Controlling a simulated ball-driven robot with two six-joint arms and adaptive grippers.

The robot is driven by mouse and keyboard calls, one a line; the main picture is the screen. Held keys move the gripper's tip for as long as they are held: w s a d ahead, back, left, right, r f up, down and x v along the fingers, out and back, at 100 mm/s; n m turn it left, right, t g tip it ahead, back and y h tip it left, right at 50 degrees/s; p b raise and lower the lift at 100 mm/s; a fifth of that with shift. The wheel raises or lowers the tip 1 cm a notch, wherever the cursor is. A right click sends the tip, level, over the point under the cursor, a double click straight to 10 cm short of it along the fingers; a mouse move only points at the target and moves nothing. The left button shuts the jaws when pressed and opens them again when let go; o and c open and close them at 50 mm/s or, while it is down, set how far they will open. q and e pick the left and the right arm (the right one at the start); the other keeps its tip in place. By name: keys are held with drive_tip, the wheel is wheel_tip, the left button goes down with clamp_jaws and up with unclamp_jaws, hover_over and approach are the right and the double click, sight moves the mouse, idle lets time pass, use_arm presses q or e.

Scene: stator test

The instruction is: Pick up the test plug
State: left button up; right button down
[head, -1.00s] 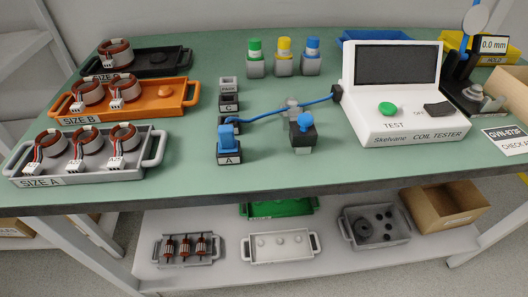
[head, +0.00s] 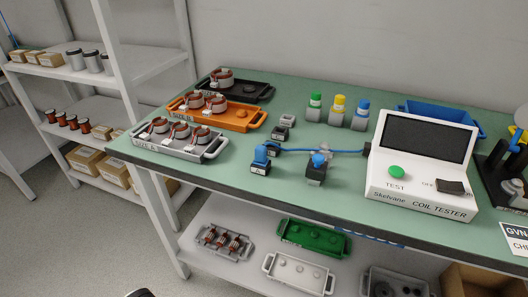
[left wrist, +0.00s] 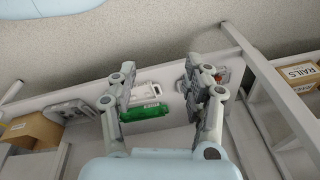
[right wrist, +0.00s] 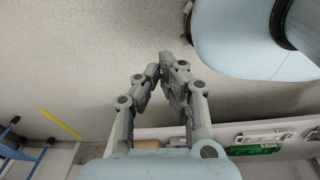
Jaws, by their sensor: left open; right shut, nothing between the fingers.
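On the green bench in the head view, a blue cable (head: 335,151) runs left from the coil tester (head: 425,160) toward small dark blocks. A blue plug-like piece (head: 261,154) sits on the block marked A (head: 259,169). A dark block with a blue knob (head: 317,168) stands to its right, by the cable. I cannot tell which of these is the test plug. My left gripper (left wrist: 163,78) is open and empty in the left wrist view. My right gripper (right wrist: 160,66) is shut and empty in the right wrist view, apart from the bench things.
Trays of coils (head: 180,143) stand at the bench's left. Green, yellow and blue capped pieces (head: 337,112) stand at the back. A lower shelf holds a green tray (head: 314,238) and a white tray (head: 298,273). A white rack (head: 120,75) stands left of the bench.

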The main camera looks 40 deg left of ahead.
use_arm(q)
drive_tip(key=w+d+r+t+p, duration=0.1)
drive_tip(key=w+r+p, duration=0.3)
drive_tip(key=r, duration=0.8)
drive_tip(key=w+d+r+p, duration=0.1)
drive_tip(key=w+r+p, duration=0.25)
drive_tip(key=r, duration=0.85)
drive_tip(key=w+r+t+p, duration=0.1)
drive_tip(key=w+r+p, duration=0.35)
drive_tip(key=r, duration=0.85)
drive_tip(key=n, duration=0.3)
approach(260, 148)
drive_tip(key=x, duration=0.5)
drive_tip(key=shift+s+d+f+p, duration=0.1)
drive_tip(key=shift+s+f+p, duration=0.1)
drive_tip(key=shift+p, duration=0.1)
drive_tip(key=shift+w+f, duration=0.3)
drive_tip(key=shift+f, duration=0.25)
drive_tip(key=x, duration=0.4)
drive_tip(key=shift+w+f, duration=0.1)
drive_tip(key=shift+w, duration=0.1)
